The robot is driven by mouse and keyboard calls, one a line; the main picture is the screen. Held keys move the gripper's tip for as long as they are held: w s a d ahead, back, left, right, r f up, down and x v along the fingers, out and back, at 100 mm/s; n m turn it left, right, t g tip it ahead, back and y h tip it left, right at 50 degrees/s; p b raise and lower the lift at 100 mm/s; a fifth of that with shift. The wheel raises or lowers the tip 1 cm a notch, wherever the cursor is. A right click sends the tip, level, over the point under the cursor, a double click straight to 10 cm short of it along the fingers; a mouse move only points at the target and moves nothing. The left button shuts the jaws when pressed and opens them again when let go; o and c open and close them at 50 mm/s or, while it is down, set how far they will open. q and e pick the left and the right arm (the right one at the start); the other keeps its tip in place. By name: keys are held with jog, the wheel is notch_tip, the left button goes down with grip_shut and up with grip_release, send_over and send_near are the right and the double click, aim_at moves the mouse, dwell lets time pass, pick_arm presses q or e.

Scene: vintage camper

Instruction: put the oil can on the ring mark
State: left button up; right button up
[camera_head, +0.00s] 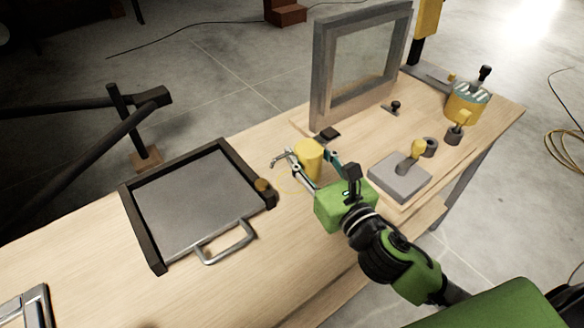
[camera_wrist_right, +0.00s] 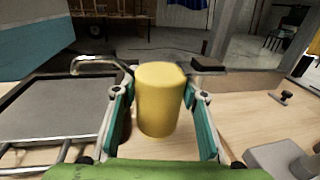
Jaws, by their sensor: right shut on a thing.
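The oil can is a yellow cylinder (camera_head: 308,160) with a thin silver spout pointing left. It is upright between the fingers of my right gripper (camera_head: 318,168), which is shut on it. The wrist view also shows the yellow can (camera_wrist_right: 158,100) between the two teal fingers, with the spout curving off behind the left finger. A thin yellow ring mark (camera_head: 284,188) shows on the wooden bench just left of the can, partly hidden by the gripper. I cannot tell whether the can's base touches the bench. My left gripper is not in view.
A dark-framed tray (camera_head: 190,205) with a metal handle lies left of the ring mark. A grey upright frame (camera_head: 318,80) stands behind the can. A grey block with a yellow knob (camera_head: 400,178) and a yellow pot (camera_head: 466,102) are to the right. The front bench strip is clear.

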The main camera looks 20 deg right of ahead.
jog(key=w+f, duration=0.2)
jog(key=f, duration=0.1)
jog(key=w+f+b, duration=0.1)
jog(key=w+f, duration=0.2)
jog(key=w+a+f, duration=0.1)
jog(key=w+f, duration=0.2)
jog(key=f, duration=0.1)
jog(key=shift+b, duration=0.4)
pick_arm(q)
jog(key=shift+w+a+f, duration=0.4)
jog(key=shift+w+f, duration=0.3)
pick_arm(e)
jog(key=shift+f, duration=0.1)
jog(key=shift+f, duration=0.15)
jog(key=o, duration=1.3)
jog(key=shift+s, duration=0.1)
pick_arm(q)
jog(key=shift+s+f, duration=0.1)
